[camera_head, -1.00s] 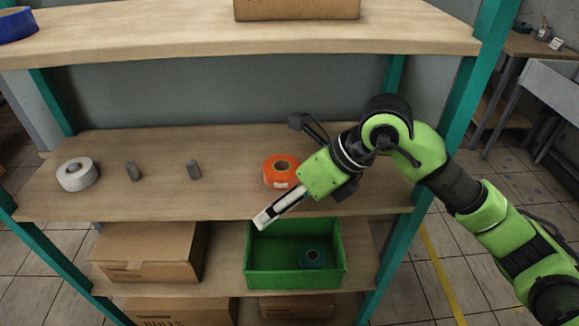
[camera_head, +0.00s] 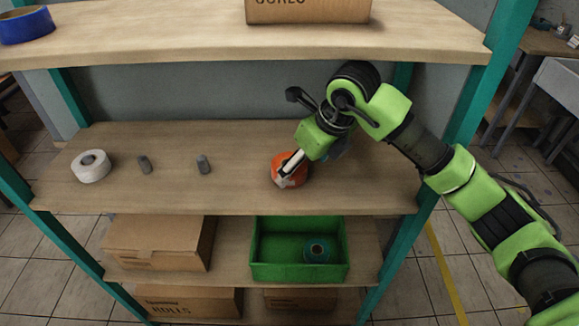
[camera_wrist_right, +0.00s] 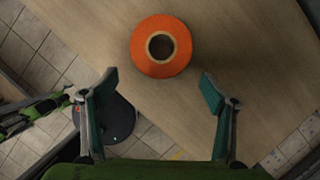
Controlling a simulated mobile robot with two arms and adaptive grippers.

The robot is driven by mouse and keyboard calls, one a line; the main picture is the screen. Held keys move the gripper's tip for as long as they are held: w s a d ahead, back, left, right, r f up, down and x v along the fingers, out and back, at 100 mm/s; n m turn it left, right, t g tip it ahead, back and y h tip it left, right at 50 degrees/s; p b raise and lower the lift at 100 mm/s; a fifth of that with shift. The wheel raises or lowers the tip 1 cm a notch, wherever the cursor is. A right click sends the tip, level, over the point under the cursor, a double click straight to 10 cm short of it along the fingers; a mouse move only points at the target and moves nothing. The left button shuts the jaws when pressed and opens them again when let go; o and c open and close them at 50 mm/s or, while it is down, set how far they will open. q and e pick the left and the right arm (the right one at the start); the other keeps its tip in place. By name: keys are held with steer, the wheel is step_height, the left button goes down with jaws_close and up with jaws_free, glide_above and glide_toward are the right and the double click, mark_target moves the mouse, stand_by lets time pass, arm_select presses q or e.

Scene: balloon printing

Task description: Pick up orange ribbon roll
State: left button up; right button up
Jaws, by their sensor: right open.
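The orange ribbon roll (camera_head: 281,171) lies on the middle shelf, right of centre. My right gripper (camera_head: 287,174) partly covers it in the head view. In the right wrist view the roll (camera_wrist_right: 138,48) lies flat with its dark centre hole facing the camera. The right gripper's two fingers (camera_wrist_right: 158,88) stand wide apart, with nothing between them. The roll shows just beyond the fingertips, roughly centred between them. My left gripper is not in view.
A white roll (camera_head: 90,166) and two small grey pegs (camera_head: 203,164) stand on the same shelf to the left. Below are a green bin (camera_head: 262,271) holding a teal roll (camera_head: 317,251) and a cardboard box (camera_head: 150,247). The upper shelf (camera_head: 190,40) is overhead.

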steer(key=w+a, duration=0.1)
steer(key=w+a+p, duration=0.1)
steer(key=shift+w+a+r, duration=0.1)
steer(key=shift+w+a, duration=0.1)
steer(key=shift+w, duration=0.1)
steer(key=shift+p+x, duration=0.35)
steer(key=shift+x, duration=0.85)
steer(key=shift+w+a+f, duration=0.15)
steer(key=shift+w+f, duration=0.05)
steer(key=shift+f, duration=0.2)
steer(key=c, duration=1.2)
